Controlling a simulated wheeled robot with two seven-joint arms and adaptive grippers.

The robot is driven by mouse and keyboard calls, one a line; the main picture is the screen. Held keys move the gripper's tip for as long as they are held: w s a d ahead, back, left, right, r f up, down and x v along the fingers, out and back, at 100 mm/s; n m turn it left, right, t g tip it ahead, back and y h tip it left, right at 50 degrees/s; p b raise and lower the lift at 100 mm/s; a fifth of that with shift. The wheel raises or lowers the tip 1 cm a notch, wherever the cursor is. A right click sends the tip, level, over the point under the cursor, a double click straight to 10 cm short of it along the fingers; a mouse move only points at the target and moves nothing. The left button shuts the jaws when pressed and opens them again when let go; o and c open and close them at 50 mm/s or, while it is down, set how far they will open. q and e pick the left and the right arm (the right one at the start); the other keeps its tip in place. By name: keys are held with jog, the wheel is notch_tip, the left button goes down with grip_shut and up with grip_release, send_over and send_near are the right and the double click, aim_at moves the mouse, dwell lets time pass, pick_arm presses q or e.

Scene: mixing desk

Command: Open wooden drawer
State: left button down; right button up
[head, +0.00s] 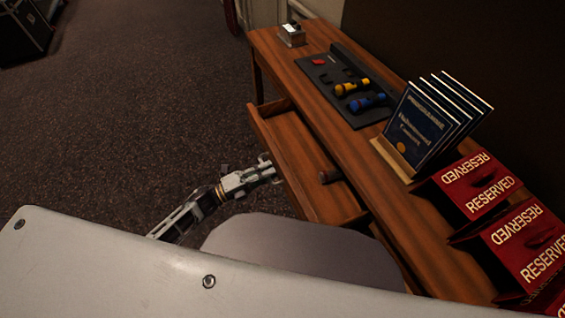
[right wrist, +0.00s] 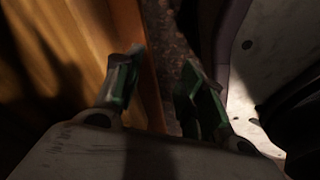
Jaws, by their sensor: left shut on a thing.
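The wooden drawer (head: 300,160) of the desk (head: 345,150) is pulled well out toward my base in the head view, and its inside shows. A small dark cylinder (head: 328,176) lies in it. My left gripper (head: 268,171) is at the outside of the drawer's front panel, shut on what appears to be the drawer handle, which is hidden. My right gripper (right wrist: 160,72) shows in the right wrist view with its two fingers apart and nothing between them, beside a brown wooden surface. It is not visible in the head view.
Dark carpet (head: 140,110) lies clear left of the desk.

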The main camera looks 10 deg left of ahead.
pick_arm(q)
jog(key=shift+r+p+v, duration=0.15)
jog(key=shift+r+v, duration=0.05)
jog(key=shift+v, duration=0.8)
jog(key=shift+r+p+v, duration=0.15)
jog(key=shift+r+v, duration=0.05)
jog(key=shift+v, duration=0.8)
pick_arm(e)
jog(key=shift+s+d+f, duration=0.15)
jog(key=shift+s+d, duration=0.25)
jog(key=shift+s, duration=0.35)
pick_arm(q)
jog(key=c, duration=1.5)
grip_release()
jog(key=shift+v, duration=6.1)
